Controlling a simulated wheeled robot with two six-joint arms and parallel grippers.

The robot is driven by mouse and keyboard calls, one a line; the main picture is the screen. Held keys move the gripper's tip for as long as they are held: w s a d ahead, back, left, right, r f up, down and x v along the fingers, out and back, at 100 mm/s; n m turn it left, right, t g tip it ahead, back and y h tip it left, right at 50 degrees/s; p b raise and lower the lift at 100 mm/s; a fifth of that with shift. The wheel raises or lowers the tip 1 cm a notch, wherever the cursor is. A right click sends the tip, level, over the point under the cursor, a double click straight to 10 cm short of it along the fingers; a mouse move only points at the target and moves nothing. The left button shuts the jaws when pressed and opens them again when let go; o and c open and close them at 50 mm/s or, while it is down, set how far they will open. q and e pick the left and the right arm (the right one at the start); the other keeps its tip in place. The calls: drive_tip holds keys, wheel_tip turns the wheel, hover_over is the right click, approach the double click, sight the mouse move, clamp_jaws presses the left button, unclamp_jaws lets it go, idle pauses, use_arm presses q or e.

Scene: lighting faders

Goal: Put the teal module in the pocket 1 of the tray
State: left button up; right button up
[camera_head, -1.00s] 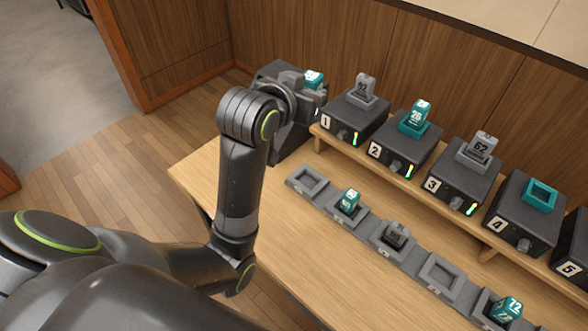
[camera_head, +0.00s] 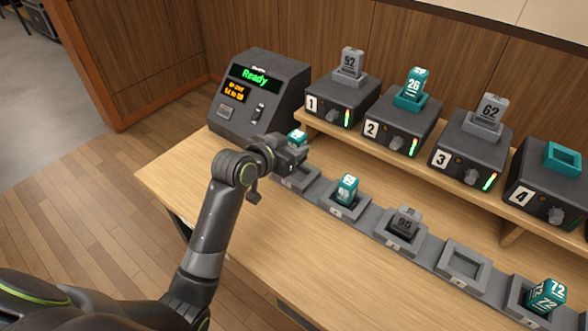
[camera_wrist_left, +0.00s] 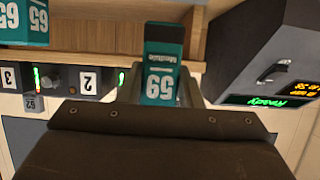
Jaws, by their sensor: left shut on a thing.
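My left gripper (camera_head: 293,150) is shut on a teal module (camera_head: 298,136), at the tray's left end. The grey tray (camera_head: 329,205) is a row of square pockets along the table. Its leftmost pocket (camera_head: 305,182) lies under the gripper and is partly hidden by it. I cannot tell whether the module's lower end touches the pocket. My right gripper is not in view.
Another teal module (camera_head: 346,189), a grey module (camera_head: 405,222) and a teal module marked 72 (camera_head: 546,296) sit in other pockets. The pocket (camera_head: 465,265) between the last two is empty. Numbered units stand on a shelf behind. A console (camera_head: 259,93) reads Ready.

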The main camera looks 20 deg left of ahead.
use_arm(q)
drive_tip(key=shift+f, duration=0.85)
wheel_tip(320, 180, down, 3)
drive_tip(key=shift+f+b, duration=0.1)
drive_tip(key=shift+b, duration=0.2)
drive_tip(key=shift+f, duration=0.25)
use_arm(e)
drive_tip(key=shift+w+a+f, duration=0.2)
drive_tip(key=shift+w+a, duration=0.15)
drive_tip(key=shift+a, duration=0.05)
use_arm(q)
drive_tip(key=shift+f, duration=0.15)
drive_tip(key=o, duration=1)
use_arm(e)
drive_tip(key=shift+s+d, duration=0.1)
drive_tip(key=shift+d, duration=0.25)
